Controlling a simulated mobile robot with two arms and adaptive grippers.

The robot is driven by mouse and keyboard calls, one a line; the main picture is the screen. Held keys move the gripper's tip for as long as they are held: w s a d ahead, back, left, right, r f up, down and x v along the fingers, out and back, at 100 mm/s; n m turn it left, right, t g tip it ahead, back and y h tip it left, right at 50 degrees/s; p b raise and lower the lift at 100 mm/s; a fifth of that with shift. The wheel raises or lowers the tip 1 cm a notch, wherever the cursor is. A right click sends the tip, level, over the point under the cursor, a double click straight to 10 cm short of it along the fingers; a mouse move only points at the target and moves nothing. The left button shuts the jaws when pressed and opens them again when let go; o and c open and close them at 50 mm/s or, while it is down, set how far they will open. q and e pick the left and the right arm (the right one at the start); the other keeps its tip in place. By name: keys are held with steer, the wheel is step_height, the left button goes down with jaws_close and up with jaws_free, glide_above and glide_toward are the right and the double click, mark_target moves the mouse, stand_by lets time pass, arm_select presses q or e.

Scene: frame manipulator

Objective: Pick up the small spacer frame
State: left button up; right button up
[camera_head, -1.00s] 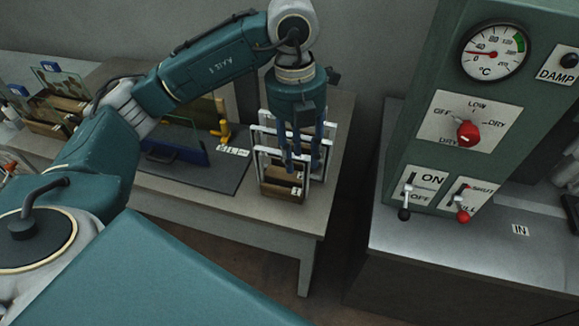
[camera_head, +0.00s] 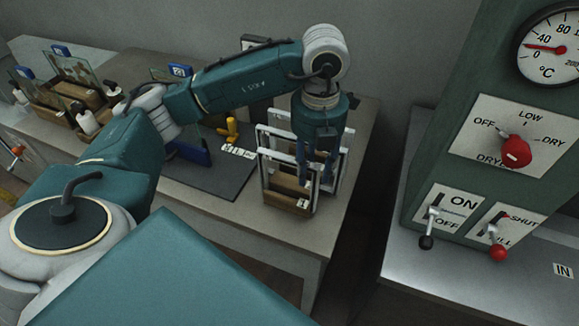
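Silver-white rectangular spacer frames (camera_head: 264,147) stand upright, one behind another, in a wooden rack (camera_head: 288,183) near the right end of the bench. I cannot tell surely which is the small one. My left gripper (camera_head: 316,182) points down over the rack, among the frames. Its two blue fingers are apart, with a gap between them. I cannot see whether they touch a frame, and its body hides part of the frames behind. My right gripper is not in view.
A dark mat (camera_head: 218,174) with a blue-edged tool and a yellow item (camera_head: 229,131) lies left of the rack. Glass panes and bottles (camera_head: 86,122) stand at the far left. A green control cabinet (camera_head: 440,170) stands on a metal surface at right, beyond a gap.

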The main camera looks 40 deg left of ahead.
mark_target(315, 188)
arm_select(q)
steer(key=shift+s+f, duration=0.1)
steer(key=shift+f, duration=0.75)
steer(key=f+p, duration=0.1)
steer(key=f, duration=0.2)
steer(key=f+p, duration=0.1)
steer(key=f, duration=0.1)
steer(key=shift+w+d+p, duration=0.3)
steer(key=shift+w+p, duration=0.05)
steer(key=shift+f, duration=0.3)
jaws_close()
